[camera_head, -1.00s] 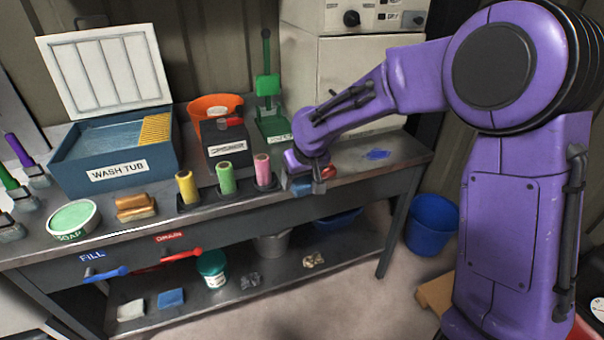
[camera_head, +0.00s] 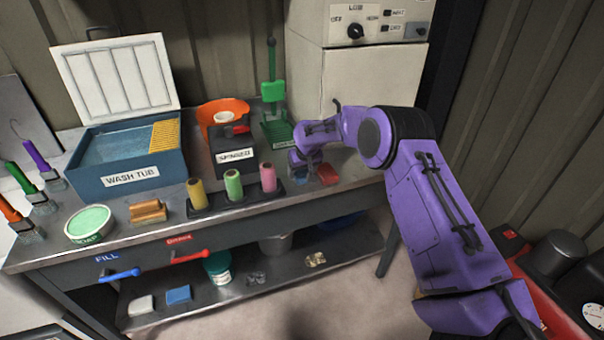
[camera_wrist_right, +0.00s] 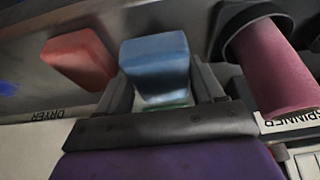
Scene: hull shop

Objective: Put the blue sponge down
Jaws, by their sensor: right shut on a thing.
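The blue sponge (camera_wrist_right: 155,55) is between the two fingers of my right gripper (camera_wrist_right: 165,95) in the right wrist view, and the fingers are shut on it. In the head view my right gripper (camera_head: 299,165) is low over the right part of the bench, and the blue sponge is mostly hidden by it. I cannot tell whether the sponge touches the bench top. A red sponge (camera_head: 327,174) lies just right of the gripper; it also shows left of the blue sponge in the wrist view (camera_wrist_right: 78,57). My left gripper is not in view.
A pink roller (camera_head: 268,178) stands close left of the gripper, beside green and yellow ones. The spinner box (camera_head: 234,156), wash tub (camera_head: 131,181) and green stand (camera_head: 277,130) are behind. Another blue sponge (camera_head: 178,293) lies on the lower shelf. A pale machine (camera_head: 365,72) stands behind.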

